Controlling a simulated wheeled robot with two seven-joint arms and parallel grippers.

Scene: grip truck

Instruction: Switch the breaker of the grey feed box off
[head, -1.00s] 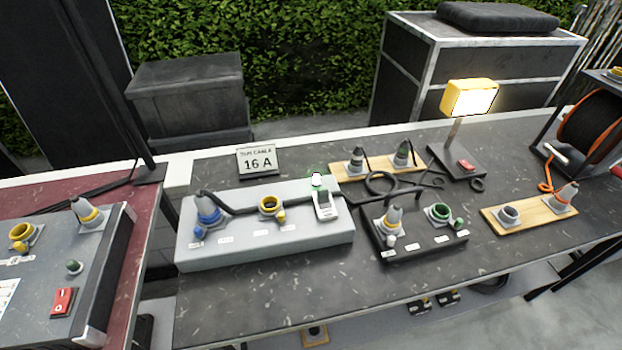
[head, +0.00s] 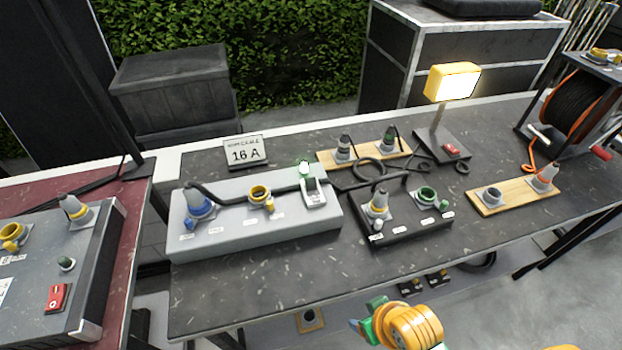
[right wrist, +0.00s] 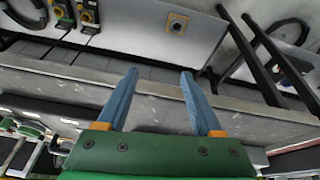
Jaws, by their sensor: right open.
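A grey box (head: 88,265) stands on the maroon table at the left, cut off by the picture edge. On its top is a red rocker switch (head: 57,297) with white marks; which way it is tipped is too small to tell. The box also carries yellow sockets and a grey plug (head: 76,209). A light grey box (head: 255,238) with a blue plug and a yellow socket lies on the dark table. My right gripper (head: 358,327) is low in front of this table, open and empty, far right of the red switch. Its blue fingers show in the right wrist view (right wrist: 158,75). My left gripper is not in view.
The dark table (head: 300,285) bears a 16 A sign (head: 246,152), a black box (head: 405,227), wooden boards with plugs, a lit yellow lamp (head: 452,82) and a cable reel (head: 575,105). A gap separates the two tables. Dark table legs stand below.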

